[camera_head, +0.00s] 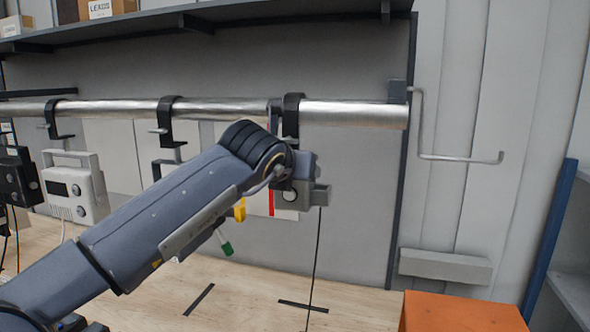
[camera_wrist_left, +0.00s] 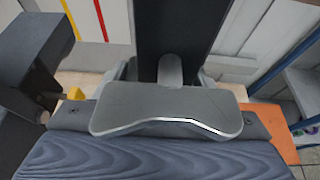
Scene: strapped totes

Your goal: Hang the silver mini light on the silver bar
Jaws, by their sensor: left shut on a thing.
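The silver bar (camera_head: 352,113) runs level across the head view. A grey box-shaped light (camera_head: 281,203), which appears to be the silver mini light, is at my left gripper (camera_head: 305,186), just below the bar. The gripper is shut on it, and the wrist and arm hide most of it. A black hook (camera_head: 292,120) directly above the light loops over the bar's top; its join to the light is hidden. In the left wrist view a grey, smooth-edged piece (camera_wrist_left: 165,110) lies before a dark upright strip (camera_wrist_left: 170,35). My right gripper is out of view.
More black hooks (camera_head: 168,120) sit on the bar to the left. A white light (camera_head: 75,190) and a black light (camera_head: 18,180) hang there. A bent metal rod (camera_head: 455,157) is on the wall at right. An orange box (camera_head: 460,312) stands at lower right.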

